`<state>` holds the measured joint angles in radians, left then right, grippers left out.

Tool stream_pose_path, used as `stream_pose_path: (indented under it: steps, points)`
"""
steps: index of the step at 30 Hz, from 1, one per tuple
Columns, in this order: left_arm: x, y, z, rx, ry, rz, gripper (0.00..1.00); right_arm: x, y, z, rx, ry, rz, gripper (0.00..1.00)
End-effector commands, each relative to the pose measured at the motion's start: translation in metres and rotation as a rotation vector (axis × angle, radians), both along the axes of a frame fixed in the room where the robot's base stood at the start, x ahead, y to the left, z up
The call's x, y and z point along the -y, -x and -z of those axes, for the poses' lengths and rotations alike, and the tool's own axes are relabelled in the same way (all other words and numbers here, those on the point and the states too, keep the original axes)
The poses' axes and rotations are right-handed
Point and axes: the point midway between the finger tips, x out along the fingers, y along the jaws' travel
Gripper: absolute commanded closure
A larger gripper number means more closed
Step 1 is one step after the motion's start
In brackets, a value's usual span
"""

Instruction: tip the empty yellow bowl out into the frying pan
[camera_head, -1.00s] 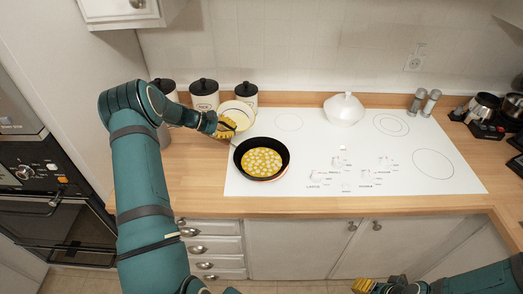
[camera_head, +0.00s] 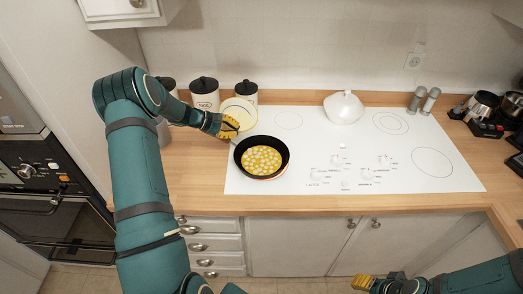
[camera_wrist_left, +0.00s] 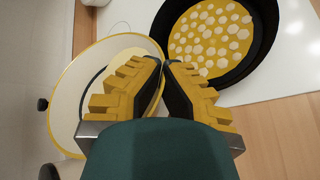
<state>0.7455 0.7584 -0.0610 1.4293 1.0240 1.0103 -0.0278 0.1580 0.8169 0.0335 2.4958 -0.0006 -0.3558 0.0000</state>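The bowl (camera_head: 243,108) is white inside with a yellow rim. It is held tilted at the left edge of the cooktop, just behind and left of the pan. My left gripper (camera_head: 231,127) is shut on its near rim; in the left wrist view the bowl (camera_wrist_left: 72,85) shows left of the fingers (camera_wrist_left: 165,62), and its inside looks empty. The black frying pan (camera_head: 240,150) sits on the front left of the cooktop and holds a yellow layer with many pale pieces. My right gripper (camera_head: 364,282) is low at the bottom edge, away from the counter; its finger gap is unclear.
The white cooktop (camera_head: 300,165) is clear in its middle. A white lidded pot (camera_head: 343,108) and two shakers (camera_head: 424,100) stand at its back. Canisters with black lids (camera_head: 204,93) stand behind the bowl. Dark appliances (camera_head: 490,115) are at far right.

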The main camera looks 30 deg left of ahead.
Motion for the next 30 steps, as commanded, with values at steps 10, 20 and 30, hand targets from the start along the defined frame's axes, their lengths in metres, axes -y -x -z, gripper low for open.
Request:
stream_pose_path:
  steps: [10, 20, 30]
  points:
    - [0.005, 0.002, -0.003, 0.014, -0.046, 0.001, 1.00, 0.000, 0.000, -0.003, 0.000, 0.000, 0.000, 0.53]
    - [0.010, 0.002, -0.005, 0.027, -0.090, -0.001, 1.00, 0.000, 0.000, -0.003, 0.000, 0.000, 0.000, 0.53]
    - [0.016, 0.004, -0.005, 0.036, -0.131, 0.000, 1.00, 0.000, 0.000, -0.002, 0.000, 0.000, 0.000, 0.53]
